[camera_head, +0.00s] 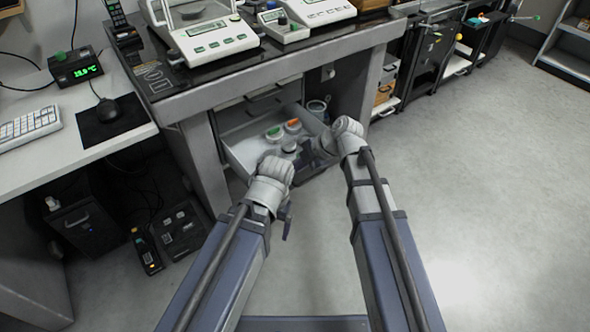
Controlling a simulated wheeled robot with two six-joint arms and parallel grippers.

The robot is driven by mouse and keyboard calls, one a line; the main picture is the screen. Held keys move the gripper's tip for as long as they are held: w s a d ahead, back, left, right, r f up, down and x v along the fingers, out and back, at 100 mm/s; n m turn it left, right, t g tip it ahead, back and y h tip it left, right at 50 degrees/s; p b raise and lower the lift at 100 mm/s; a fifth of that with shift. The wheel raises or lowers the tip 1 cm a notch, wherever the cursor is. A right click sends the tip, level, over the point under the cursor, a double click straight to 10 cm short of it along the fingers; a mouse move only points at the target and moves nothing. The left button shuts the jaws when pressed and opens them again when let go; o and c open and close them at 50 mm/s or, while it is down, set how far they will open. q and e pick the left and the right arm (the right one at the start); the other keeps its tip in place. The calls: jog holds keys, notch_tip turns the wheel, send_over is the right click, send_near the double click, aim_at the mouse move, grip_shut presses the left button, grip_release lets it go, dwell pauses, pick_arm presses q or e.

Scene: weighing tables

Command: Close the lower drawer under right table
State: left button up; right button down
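The lower drawer (239,143) under the dark-topped table (196,103) is pulled out. It holds several small lidded jars, among them a green-lidded jar (273,132) and an orange-lidded jar (292,125). My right gripper (318,152) is at the right front of the drawer and overlaps it in the view. I cannot tell whether it touches the drawer. My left gripper (286,220) is in front of the drawer, low and to the left, mostly hidden behind its own wrist. The opening of both grippers is unclear.
Balances, one of them a white scale (215,40), stand on the tabletop. A white desk (75,150) with a keyboard (29,124) and mouse (107,110) is at left. Dark boxes (180,231) lie on the floor beneath it. The floor (480,190) at right is clear.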

jog(key=w+a, duration=1.2)
jog(key=w, duration=0.5)
jog(key=shift+a, duration=0.2)
